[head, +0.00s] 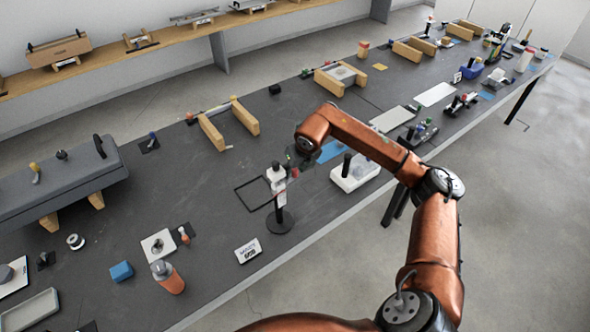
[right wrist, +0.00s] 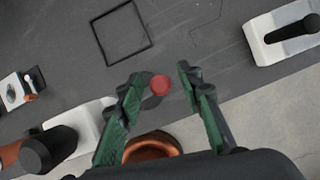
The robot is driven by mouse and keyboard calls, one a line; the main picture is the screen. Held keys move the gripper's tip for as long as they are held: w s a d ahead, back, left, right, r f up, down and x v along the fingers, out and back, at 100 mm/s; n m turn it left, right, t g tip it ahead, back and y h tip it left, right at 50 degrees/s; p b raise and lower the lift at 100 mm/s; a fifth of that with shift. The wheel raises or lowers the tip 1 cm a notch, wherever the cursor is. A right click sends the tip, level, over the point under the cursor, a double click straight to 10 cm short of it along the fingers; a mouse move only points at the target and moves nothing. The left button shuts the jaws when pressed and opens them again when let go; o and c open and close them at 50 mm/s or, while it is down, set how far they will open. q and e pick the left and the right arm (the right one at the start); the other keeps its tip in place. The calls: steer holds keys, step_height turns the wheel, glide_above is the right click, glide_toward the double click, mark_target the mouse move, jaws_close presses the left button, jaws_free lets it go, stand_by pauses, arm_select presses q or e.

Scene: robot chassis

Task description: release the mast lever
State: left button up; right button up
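A thin mast stands on a round black base (head: 280,221) near the front edge of the bench. It carries a white label (head: 281,198) and a pale upper part (head: 275,174) beside my right gripper (head: 293,165). Seen from above in the right wrist view, a round red knob (right wrist: 160,85) lies between the fingers of my right gripper (right wrist: 158,74). The green finger pads are apart, with visible gaps to the knob. I cannot tell whether this knob is the mast lever. My left gripper is not in view.
A white block with a black handle (head: 355,174) stands right of the mast; it also shows in the right wrist view (right wrist: 270,38). A black square outline (head: 254,195) lies left.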

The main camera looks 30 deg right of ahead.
steer(key=shift+c, duration=0.7)
steer(key=c, duration=0.5)
jaws_close()
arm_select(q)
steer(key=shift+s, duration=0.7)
